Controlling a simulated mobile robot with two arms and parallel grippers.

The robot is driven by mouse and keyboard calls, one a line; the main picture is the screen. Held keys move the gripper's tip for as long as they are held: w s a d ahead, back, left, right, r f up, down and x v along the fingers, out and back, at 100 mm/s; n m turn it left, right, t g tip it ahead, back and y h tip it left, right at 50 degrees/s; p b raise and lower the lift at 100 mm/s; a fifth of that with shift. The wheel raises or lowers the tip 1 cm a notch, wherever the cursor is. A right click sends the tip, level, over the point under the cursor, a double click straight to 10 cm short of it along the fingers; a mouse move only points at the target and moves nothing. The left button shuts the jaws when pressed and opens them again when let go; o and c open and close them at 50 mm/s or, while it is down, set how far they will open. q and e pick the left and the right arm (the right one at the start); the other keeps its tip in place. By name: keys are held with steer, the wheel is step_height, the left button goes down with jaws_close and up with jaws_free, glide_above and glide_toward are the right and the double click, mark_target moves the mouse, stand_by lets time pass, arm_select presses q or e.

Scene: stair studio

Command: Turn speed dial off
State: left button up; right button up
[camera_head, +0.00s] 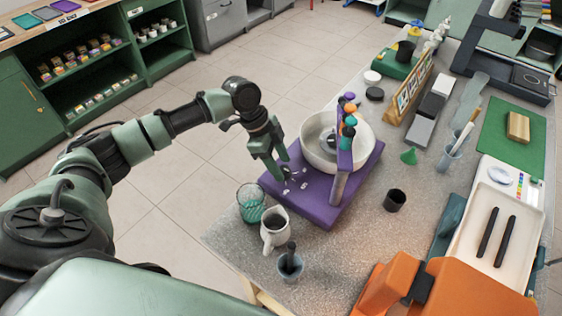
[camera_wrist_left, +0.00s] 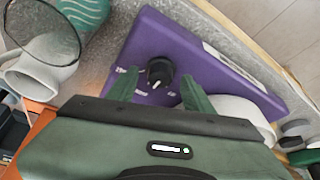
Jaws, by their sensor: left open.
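The purple mixer base (camera_head: 325,205) stands on the speckled counter, with a pale bowl (camera_head: 350,159) on it and an upright purple part beside the bowl. In the left wrist view, the black round speed dial (camera_wrist_left: 159,70) sits on the purple face, with small white marks around it. In the head view I cannot make out the dial; my gripper covers that area. My left gripper (camera_head: 277,170) is open over the near left end of the base. In the left wrist view its fingers (camera_wrist_left: 160,92) are on either side of the dial, empty; contact cannot be told.
A teal-patterned glass (camera_head: 251,205), a white pitcher (camera_head: 273,232) and a grey cup with a tool (camera_head: 290,265) stand close by at the near edge. A dark cup (camera_head: 395,201) is to the right. An orange object (camera_head: 440,290) fills the lower right.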

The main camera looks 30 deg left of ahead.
arm_select(q)
steer(key=shift+f, duration=0.25)
steer(key=shift+d, duration=0.1)
steer(key=shift+c, duration=0.5)
jaws_close()
steer(key=shift+r+n+p, duration=0.2)
steer(key=shift+n+p, duration=0.1)
steer(key=shift+p, duration=0.4)
steer(key=n+p, duration=0.2)
steer(key=p, duration=0.1)
steer(key=n+t+p, duration=0.1)
steer(key=n+p, duration=0.1)
steer(key=n+t+y+p, duration=0.1)
steer(key=n+p, duration=0.1)
steer(key=p, duration=0.1)
steer(key=shift+s+d+r+p, duration=0.1)
steer(key=shift+s+d+p, duration=0.1)
steer(key=shift+s+p, duration=0.1)
steer(key=shift+n+t+y+p, duration=0.3)
steer(key=shift+n+t+p, duration=0.1)
steer(key=shift+n+p, duration=0.5)
steer(key=shift+f+n+p, duration=0.2)
steer(key=shift+n+p, duration=0.1)
steer(key=shift+p, duration=0.15)
arm_select(e)
step_height(320, 180, up, 13)
steer(key=shift+w+d, duration=0.2)
steer(key=shift+d, duration=0.05)
steer(key=shift+f, duration=0.1)
